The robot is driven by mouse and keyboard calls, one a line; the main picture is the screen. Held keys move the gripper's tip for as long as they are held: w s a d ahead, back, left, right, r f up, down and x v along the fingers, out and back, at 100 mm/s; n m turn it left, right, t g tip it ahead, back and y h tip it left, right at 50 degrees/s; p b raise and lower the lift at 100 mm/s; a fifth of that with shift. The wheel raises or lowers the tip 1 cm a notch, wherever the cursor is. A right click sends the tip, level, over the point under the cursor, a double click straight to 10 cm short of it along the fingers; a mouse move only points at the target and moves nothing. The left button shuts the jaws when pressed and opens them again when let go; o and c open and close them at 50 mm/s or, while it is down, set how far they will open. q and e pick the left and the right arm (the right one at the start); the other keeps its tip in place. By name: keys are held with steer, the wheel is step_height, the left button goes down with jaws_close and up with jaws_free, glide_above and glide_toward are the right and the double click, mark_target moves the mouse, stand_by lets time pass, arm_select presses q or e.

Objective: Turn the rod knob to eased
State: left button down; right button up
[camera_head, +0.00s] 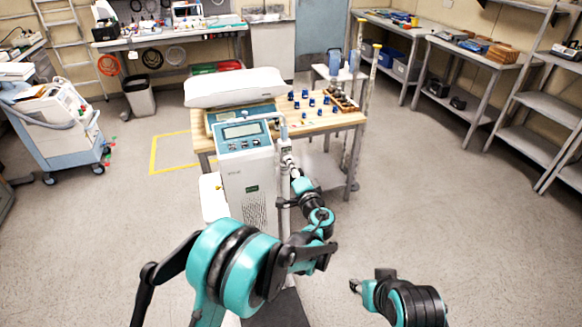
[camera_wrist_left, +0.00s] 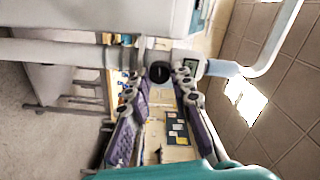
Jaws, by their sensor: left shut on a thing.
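The white pump unit (camera_head: 243,180) with a teal top panel and a small display stands in the middle of the head view. A grey upright rod (camera_head: 283,203) runs along its right side. My left gripper (camera_head: 288,158) is at this rod. In the left wrist view the rod (camera_wrist_left: 62,53) runs sideways and the round black rod knob (camera_wrist_left: 159,73) sits between the fingertips of my left gripper (camera_wrist_left: 160,82), which is shut on it. The knob's setting cannot be read. My right gripper (camera_head: 356,287) is low at the right, away from the pump; its jaws are too small to judge.
A wooden table (camera_head: 335,122) with several small blue parts stands behind the pump. A white pillow-like pad (camera_head: 234,87) lies at its left. A medical cart (camera_head: 62,125) stands at the far left, and workbenches (camera_head: 455,50) line the right. The floor at right is clear.

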arm_select(q)
steer(key=shift+m, duration=0.6)
steer(key=c, duration=1.3)
jaws_free()
steer(key=v, duration=1.2)
